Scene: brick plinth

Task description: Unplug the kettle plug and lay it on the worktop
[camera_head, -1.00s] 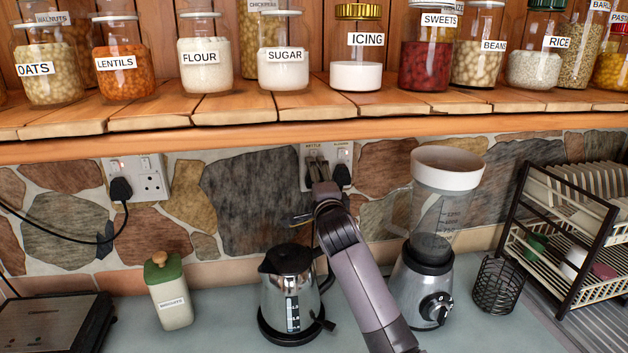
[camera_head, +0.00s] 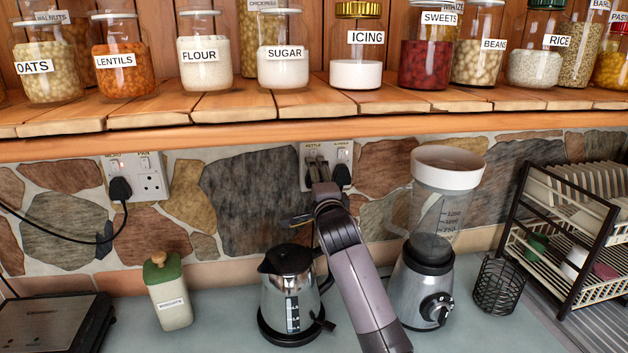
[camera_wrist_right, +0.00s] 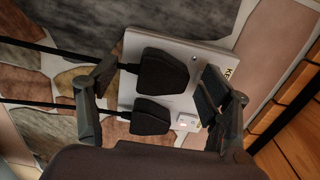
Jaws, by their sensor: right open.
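The black kettle plug (camera_wrist_right: 162,75) sits in the double wall socket (camera_wrist_right: 190,62), in the half with the partly seen kettle label. My right gripper (camera_wrist_right: 158,82) is open, with one finger on either side of this plug; I cannot tell whether they touch it. In the head view my right gripper (camera_head: 318,168) is up at the socket and hides the kettle plug. The kettle (camera_head: 288,290), steel and black, stands on the grey worktop (camera_head: 235,325) below. My left gripper is not in view.
A second black plug (camera_wrist_right: 150,117) sits close beside the kettle plug, by a lit red switch. The blender (camera_head: 432,240) stands right of my arm. A green-lidded canister (camera_head: 170,300) stands left of the kettle. Worktop between them is clear. A jar-laden shelf (camera_head: 240,110) overhangs.

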